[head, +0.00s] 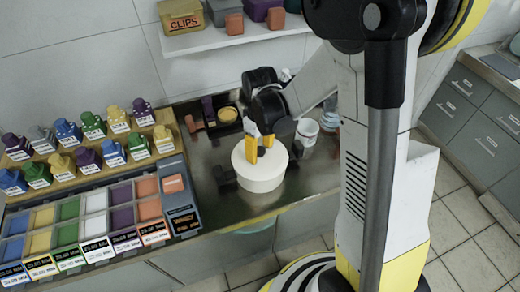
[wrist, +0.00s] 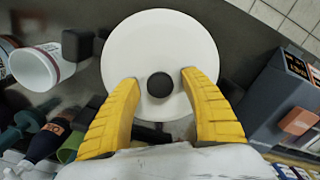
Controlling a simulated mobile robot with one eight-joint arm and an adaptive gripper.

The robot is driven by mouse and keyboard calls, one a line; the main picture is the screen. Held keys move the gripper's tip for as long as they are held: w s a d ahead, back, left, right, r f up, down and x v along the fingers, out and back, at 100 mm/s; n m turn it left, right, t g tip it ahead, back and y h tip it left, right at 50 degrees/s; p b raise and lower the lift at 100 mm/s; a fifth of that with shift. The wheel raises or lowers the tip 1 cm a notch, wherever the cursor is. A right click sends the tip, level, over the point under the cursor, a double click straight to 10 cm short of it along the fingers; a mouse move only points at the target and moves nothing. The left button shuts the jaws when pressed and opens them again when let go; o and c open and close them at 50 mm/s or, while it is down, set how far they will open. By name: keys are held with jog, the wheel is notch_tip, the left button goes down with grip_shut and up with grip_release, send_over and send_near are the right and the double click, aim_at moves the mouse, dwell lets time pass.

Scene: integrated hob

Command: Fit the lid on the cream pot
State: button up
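The cream pot (head: 262,182) stands on the dark counter, with a dark block-like handle (head: 224,178) at its left side. A round cream lid (wrist: 160,35) with a dark knob (wrist: 159,85) covers its top in the wrist view. In the head view no gap or tilt shows between lid and pot, but the picture is too small to tell how it seats. My gripper (head: 260,152) points down over the lid. Its yellow fingers (wrist: 160,82) stand apart on either side of the knob, with clear gaps to it.
A white cup (head: 306,133) stands right of the pot. Left are a grey box with an orange top (head: 174,185), a tray of coloured compartments (head: 95,203) and several coloured jars (head: 66,132). A shelf (head: 230,38) hangs behind. The counter's front edge is close to the pot.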

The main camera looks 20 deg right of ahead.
aim_at(260, 150)
notch_tip(260, 150, up, 12)
dwell(0.6)
jog(key=s+r+m+t, duration=0.6)
jog(key=s+r+t, duration=0.1)
jog(key=s, duration=0.5)
jog(key=shift+s, duration=0.4)
dwell(1.4)
